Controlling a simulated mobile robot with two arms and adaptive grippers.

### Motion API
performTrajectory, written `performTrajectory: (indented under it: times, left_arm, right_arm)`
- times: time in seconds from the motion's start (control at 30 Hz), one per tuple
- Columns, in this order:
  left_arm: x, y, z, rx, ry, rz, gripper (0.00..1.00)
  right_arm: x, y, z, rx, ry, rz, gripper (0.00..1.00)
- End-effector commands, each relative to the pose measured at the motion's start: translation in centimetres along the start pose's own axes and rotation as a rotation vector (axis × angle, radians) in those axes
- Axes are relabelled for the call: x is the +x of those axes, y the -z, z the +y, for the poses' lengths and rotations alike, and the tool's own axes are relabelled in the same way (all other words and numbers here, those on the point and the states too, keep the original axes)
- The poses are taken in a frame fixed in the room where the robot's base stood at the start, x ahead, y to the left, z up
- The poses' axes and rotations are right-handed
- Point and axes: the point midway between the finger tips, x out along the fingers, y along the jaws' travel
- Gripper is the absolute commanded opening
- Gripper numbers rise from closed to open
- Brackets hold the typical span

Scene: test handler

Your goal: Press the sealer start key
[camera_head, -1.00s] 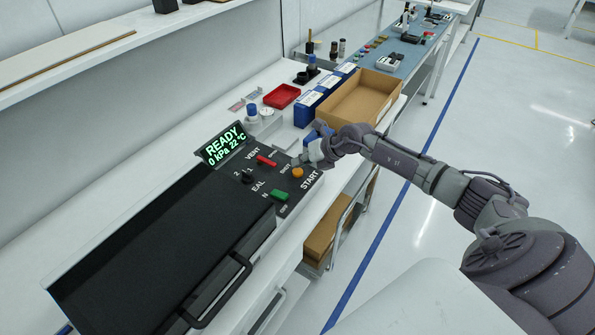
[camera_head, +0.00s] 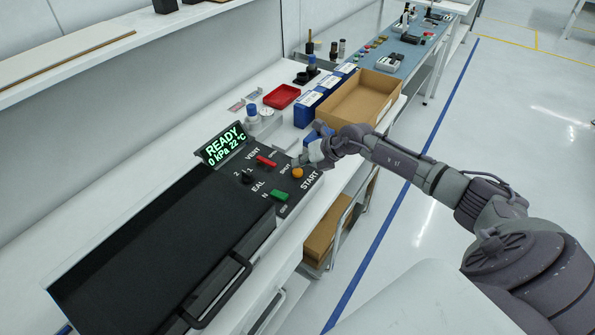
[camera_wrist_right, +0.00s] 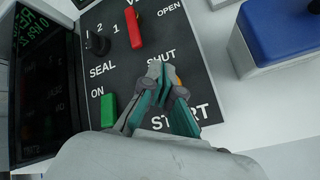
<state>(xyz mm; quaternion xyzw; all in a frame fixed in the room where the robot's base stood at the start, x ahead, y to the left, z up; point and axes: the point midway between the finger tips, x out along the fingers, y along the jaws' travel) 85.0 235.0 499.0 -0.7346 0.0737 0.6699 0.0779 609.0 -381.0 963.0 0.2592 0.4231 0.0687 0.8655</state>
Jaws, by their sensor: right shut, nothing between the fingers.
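The sealer (camera_head: 150,250) has a dark lid and a black control panel on the bench. Its display (camera_head: 223,147) reads READY, 0 kPa, 22 °C. The orange start key (camera_head: 297,173) sits by the START label; in the wrist view only a sliver of the orange key (camera_wrist_right: 178,76) shows behind my fingers. My right gripper (camera_head: 304,160) is shut and empty, close to the key at its far side. In the wrist view the shut fingertips (camera_wrist_right: 161,70) are over the panel by SHUT and START. I cannot tell whether they touch the key. My left gripper is not in view.
The panel also has a red vent switch (camera_head: 266,161), a black seal knob (camera_head: 247,177) and a green on/off switch (camera_head: 280,195). Behind the gripper are a blue box (camera_head: 307,110), a cardboard box (camera_head: 362,98) and a red tray (camera_head: 281,96).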

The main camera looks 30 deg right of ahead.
Motion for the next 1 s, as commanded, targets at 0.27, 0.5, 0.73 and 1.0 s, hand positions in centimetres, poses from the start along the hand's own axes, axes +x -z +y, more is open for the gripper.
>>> performTrajectory:
  times: [0.27,0.5,0.73,1.0]
  left_arm:
    - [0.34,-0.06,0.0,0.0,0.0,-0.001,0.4]
    - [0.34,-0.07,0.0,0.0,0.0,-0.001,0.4]
    - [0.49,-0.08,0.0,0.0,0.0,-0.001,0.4]
    - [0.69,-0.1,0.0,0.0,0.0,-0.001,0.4]
  right_arm:
    - [0.49,0.38,-0.34,0.0,0.0,0.0,0.0]
    - [0.49,0.38,-0.32,0.0,0.0,0.001,0.0]
    - [0.65,0.49,-0.44,0.0,0.0,0.0,0.0]
    - [0.88,0.67,-0.61,0.001,0.0,0.0,0.0]
